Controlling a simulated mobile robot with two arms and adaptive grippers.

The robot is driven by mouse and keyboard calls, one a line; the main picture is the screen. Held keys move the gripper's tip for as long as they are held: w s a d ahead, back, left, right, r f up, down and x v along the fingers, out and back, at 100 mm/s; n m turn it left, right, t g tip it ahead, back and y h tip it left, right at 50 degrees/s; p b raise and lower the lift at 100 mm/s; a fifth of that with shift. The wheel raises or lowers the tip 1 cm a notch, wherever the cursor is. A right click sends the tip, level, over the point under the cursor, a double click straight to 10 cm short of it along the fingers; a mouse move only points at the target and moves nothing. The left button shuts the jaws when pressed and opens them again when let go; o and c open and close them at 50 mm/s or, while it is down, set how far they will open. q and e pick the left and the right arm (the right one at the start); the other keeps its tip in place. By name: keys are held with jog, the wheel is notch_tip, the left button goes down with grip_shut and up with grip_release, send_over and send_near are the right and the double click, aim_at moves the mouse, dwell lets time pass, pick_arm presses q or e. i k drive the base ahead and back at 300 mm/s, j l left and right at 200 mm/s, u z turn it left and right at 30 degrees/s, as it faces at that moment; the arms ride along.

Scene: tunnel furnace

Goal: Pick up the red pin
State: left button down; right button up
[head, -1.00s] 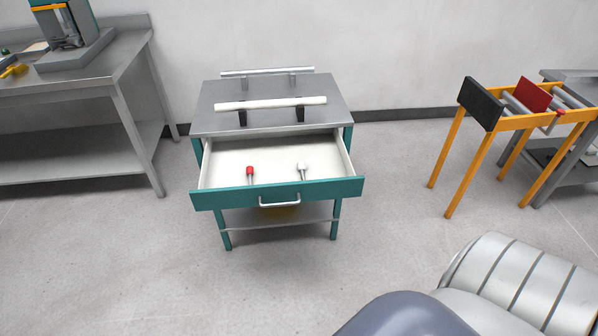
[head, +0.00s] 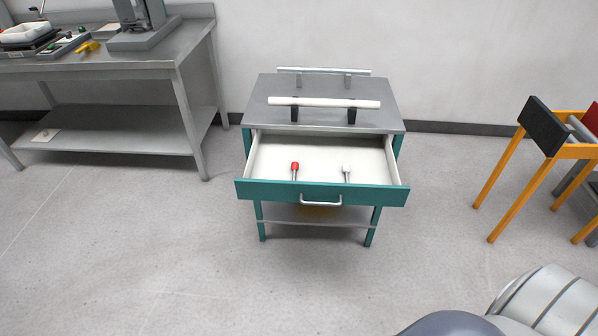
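The red pin (head: 295,167) stands in the open drawer (head: 322,192) of a small teal and grey table, left of the drawer's middle. It has a red head on a thin metal shank, whose lower end is hidden by the drawer front. A white-headed pin (head: 346,170) is to its right in the same drawer, apart from it. Neither of my grippers shows in the head view.
Two rods on dark supports, one white (head: 324,102), lie across the tabletop (head: 400,124) above the drawer. A grey workbench (head: 150,62) stands at the left. An orange frame (head: 513,200) stands at the right. The floor before the drawer is clear.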

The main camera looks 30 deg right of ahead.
aim_at(294, 166)
jog(key=u, duration=0.55)
jog(key=l+u, duration=0.1)
jog(key=u, duration=2.15)
jog(key=k+u, duration=0.1)
jog(key=u, duration=1.55)
jog(key=z, duration=5)
jog(key=i+l, duration=0.2)
jog(key=l+z, duration=0.05)
